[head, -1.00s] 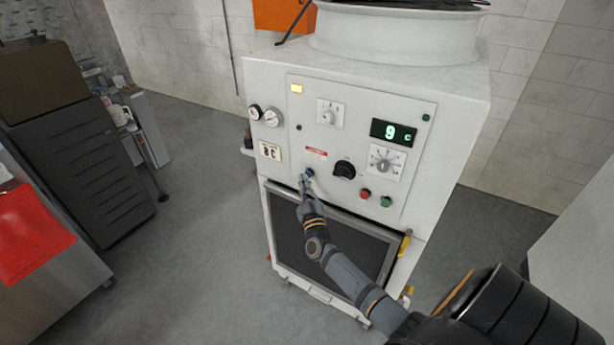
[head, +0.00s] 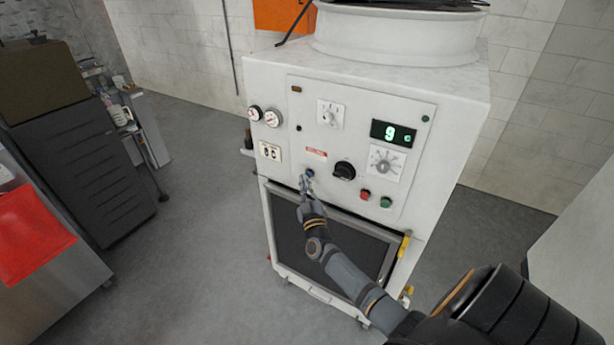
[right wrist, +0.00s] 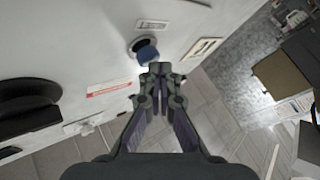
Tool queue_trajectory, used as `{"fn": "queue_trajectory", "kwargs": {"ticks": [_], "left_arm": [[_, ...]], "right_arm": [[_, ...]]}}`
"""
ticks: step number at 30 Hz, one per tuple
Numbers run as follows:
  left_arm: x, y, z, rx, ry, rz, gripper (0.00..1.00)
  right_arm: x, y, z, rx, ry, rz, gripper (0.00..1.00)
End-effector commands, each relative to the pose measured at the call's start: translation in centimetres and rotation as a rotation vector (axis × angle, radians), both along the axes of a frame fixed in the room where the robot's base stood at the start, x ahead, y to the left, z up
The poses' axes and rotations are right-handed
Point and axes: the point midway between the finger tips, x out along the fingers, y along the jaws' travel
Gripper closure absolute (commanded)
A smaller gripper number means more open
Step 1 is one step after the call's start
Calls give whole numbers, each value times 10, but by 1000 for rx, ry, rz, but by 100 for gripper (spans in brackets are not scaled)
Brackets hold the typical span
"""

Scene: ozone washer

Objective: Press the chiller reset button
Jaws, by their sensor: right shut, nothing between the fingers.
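The chiller (head: 265,85) is a white cabinet with a control panel on its front. A small blue button (head: 310,173) sits low on the panel, left of a black knob (head: 344,171). In the right wrist view the blue button (right wrist: 147,53) stands out from a dark round collar. My right gripper (head: 306,182) is shut and empty, its tips just in front of and below the button. In the right wrist view the right gripper (right wrist: 160,69) points at the button's edge; I cannot tell if they touch. The amber lamp (head: 296,89) at the panel's upper left is dark. My left gripper is out of view.
Red (head: 365,195) and green (head: 386,202) buttons sit right of the black knob. A green display (head: 393,133) reads 9 C. Two gauges (head: 273,118) are at the left. A dark drawer cabinet (head: 75,155) stands far left. The floor between is clear.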

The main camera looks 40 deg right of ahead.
Motion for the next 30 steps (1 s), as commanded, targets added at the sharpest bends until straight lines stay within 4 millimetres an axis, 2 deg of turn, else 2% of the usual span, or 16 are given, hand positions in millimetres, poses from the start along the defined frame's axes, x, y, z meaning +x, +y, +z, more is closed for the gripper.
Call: {"fn": "queue_trajectory", "kwargs": {"ticks": [6, 16, 30], "left_arm": [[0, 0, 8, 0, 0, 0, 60], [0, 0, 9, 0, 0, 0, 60], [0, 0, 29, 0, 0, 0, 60]], "right_arm": [[-5, 11, 1, 0, 1, 0, 100], [-6, 13, 0, 0, 1, 0, 100], [-22, 54, 1, 1, 1, 1, 100]]}}
